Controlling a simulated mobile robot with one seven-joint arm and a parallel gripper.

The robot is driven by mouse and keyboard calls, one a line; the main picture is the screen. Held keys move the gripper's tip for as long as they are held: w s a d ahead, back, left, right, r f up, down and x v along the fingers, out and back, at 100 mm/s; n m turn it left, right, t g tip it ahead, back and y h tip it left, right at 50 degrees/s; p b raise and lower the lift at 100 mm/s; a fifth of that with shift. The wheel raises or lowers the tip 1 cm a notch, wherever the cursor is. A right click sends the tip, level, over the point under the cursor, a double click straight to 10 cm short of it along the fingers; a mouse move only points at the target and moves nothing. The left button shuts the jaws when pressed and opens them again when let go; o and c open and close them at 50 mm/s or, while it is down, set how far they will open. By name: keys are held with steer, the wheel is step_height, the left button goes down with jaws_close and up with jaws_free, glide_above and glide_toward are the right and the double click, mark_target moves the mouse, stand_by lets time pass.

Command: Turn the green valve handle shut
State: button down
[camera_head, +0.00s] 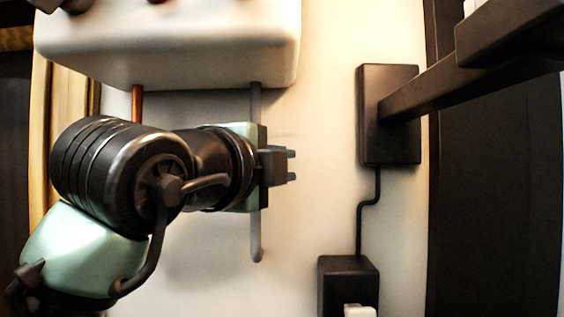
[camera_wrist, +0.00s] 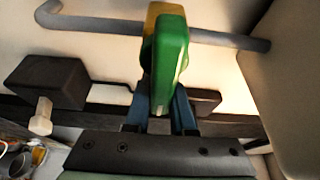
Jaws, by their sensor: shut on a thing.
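The green valve handle (camera_wrist: 171,62) fills the upper middle of the wrist view, with a yellow part (camera_wrist: 152,22) just behind it. It stands across the grey pipe (camera_wrist: 218,38) in that picture. My gripper (camera_wrist: 161,110) is shut on the handle, one blue-grey finger on each side of its lower end. In the head view my gripper (camera_head: 290,165) points right, in front of the line of the grey pipe (camera_head: 256,235). My arm and gripper hide the handle there.
A white tank (camera_head: 170,50) hangs above, with a copper pipe (camera_head: 137,103) at its left. A dark box (camera_head: 390,100) with a dark bar stands on the right. A cable joins it to a lower black box (camera_head: 345,275) with a white switch (camera_head: 358,311). Bare wall lies between.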

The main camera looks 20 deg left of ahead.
stand_by(0.5)
steer(key=c, duration=0.8)
jaws_free()
steer(key=shift+o, duration=0.2)
steer(key=shift+f, duration=0.15)
